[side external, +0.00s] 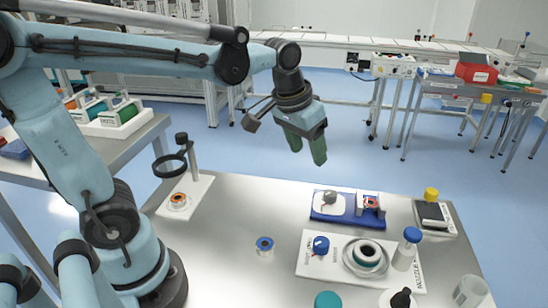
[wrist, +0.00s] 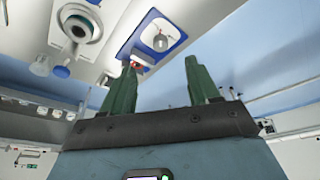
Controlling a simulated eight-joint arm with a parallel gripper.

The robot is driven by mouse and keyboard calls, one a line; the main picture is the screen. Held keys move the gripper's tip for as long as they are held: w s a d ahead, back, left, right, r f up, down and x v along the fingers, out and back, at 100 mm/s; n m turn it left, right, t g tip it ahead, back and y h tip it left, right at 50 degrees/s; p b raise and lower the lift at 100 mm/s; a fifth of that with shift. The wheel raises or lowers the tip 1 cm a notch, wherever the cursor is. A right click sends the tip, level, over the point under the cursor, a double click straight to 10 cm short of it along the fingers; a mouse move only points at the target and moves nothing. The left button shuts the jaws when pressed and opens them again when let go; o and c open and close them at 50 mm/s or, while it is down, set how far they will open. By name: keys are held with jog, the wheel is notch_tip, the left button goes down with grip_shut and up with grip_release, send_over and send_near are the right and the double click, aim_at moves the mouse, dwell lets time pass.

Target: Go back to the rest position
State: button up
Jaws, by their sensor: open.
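My gripper (side external: 306,148) is raised in the air above the far edge of the steel table (side external: 225,225) in the side view. Its two green fingers point down and stand apart with nothing between them. The wrist view also shows the gripper (wrist: 160,80) with its fingers spread and empty. It touches nothing on the table.
A blue fixture (side external: 335,214) and a white plate (side external: 320,262) with a ring and blue knob stand on the table's right. A magnifier stand (side external: 195,172) is at its left. A small blue spool (side external: 265,245) lies mid-table. A scale (side external: 435,216) sits far right.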

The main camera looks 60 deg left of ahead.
jog(key=s+f+m+t, duration=0.1)
jog(key=s+f+t, duration=0.2)
jog(key=s, duration=0.4)
jog(key=shift+f, duration=0.2)
dwell(1.3)
